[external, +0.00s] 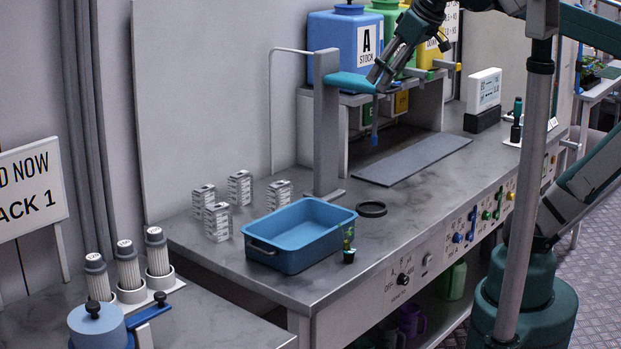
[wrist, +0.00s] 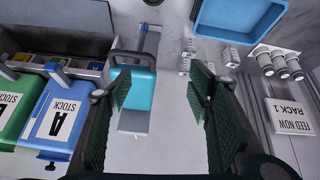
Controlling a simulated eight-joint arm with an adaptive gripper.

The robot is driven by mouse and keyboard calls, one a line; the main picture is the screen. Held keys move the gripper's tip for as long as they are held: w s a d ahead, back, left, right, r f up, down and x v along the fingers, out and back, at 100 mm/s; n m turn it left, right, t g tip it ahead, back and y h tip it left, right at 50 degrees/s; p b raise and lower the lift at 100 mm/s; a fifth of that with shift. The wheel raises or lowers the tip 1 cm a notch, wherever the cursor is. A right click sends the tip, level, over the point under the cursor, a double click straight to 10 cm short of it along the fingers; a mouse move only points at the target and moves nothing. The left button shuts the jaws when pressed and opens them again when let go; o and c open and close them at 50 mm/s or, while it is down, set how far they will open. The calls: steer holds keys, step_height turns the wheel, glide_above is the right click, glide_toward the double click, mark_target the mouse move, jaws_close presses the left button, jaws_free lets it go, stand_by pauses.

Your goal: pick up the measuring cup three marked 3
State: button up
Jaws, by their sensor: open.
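Several pale measuring cups with dark markings stand in a cluster on the grey bench, left of the blue tub: a left one (external: 203,199), a back one (external: 239,187), a right one (external: 279,194) and a front one (external: 217,221). They also show in the wrist view, at upper right beside my right finger. Their numbers are too small to read, so I cannot tell which is marked 3. My gripper (external: 379,77) is open and empty, high above the bench and well right of the cups. In the wrist view its fingers (wrist: 162,92) spread with a turquoise head beyond them.
The turquoise head (external: 350,83) on a grey post (external: 326,125) stands close to my gripper. The blue tub (external: 300,210), a black ring (external: 371,209) and a small plant (external: 348,250) lie near the cups. Stock containers (external: 335,45) fill the back shelf.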

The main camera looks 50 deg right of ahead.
steer(key=w+a+r+n+g+p, duration=0.1)
steer(key=w+a+r+n+p, duration=0.15)
steer(key=w, duration=0.35)
steer(key=w+a+r+n+g+p, duration=0.1)
steer(key=w+a+r+n+p, duration=0.15)
steer(key=w, duration=0.35)
steer(key=n+g+h+p, duration=0.5)
steer(key=n+p, duration=0.7)
steer(key=p, duration=0.1)
glide_above(200, 190)
steer(key=a, duration=0.2)
step_height(200, 190, down, 8)
steer(key=shift+y, duration=0.3)
steer(key=f, duration=2.6)
steer(key=shift+w+d+f, duration=0.1)
steer(key=shift+d+f, duration=0.2)
steer(key=shift+d, duration=0.05)
steer(key=shift+f, duration=0.2)
steer(key=shift+x, duration=1.3)
